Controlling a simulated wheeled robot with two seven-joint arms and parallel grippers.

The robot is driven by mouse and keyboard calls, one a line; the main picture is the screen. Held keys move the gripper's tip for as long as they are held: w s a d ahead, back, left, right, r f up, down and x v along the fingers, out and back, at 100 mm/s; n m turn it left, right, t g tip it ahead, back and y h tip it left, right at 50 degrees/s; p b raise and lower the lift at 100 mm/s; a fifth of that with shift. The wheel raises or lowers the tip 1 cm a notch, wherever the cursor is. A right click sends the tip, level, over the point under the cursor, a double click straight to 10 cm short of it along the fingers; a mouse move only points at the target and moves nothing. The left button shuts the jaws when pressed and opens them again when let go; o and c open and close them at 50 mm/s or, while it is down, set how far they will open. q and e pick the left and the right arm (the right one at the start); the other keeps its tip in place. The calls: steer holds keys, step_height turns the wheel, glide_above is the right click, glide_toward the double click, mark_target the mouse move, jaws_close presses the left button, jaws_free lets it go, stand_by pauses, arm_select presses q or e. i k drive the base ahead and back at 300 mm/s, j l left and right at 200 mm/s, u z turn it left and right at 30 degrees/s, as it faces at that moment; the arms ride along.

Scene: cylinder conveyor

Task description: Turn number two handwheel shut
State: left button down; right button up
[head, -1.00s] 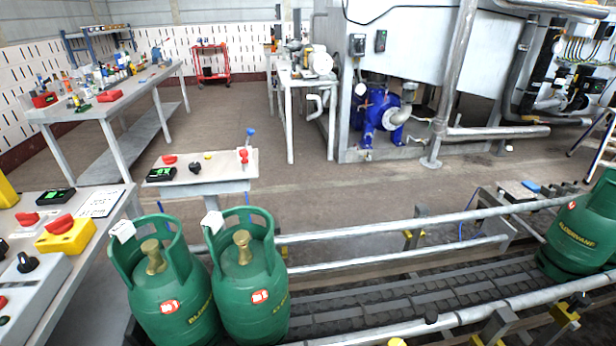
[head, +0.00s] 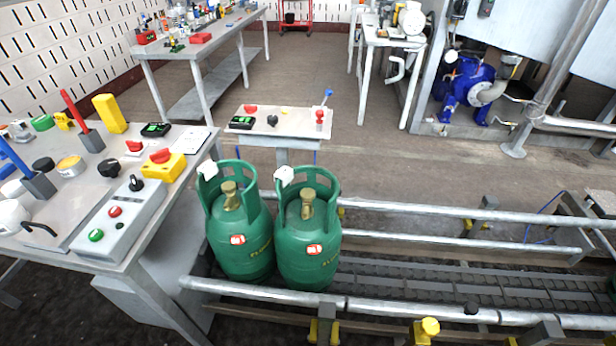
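Two green gas cylinders stand upright side by side on the conveyor, the left cylinder (head: 240,245) and the right cylinder (head: 307,250). Each has a collar around a brass-coloured valve, the left valve (head: 231,195) and the right valve (head: 307,203). A white tag hangs on each collar, the left tag (head: 207,170) and the right tag (head: 284,175). I cannot read any number on them, and I cannot tell which part is the number two handwheel. Neither of my grippers is in view.
A control table (head: 128,253) at left carries a grey button box (head: 118,222), a red-knobbed yellow box (head: 163,165) and levers. A small panel stand (head: 282,122) is behind the cylinders. Metal guide rails (head: 420,211) flank the belt (head: 430,283), mostly clear to the right.

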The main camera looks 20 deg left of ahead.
mark_target(307, 194)
steer(key=j+z, duration=0.35)
steer(key=j, duration=0.4)
steer(key=k+j+z, duration=0.1)
steer(key=j+z, duration=0.3)
steer(key=j, duration=0.35)
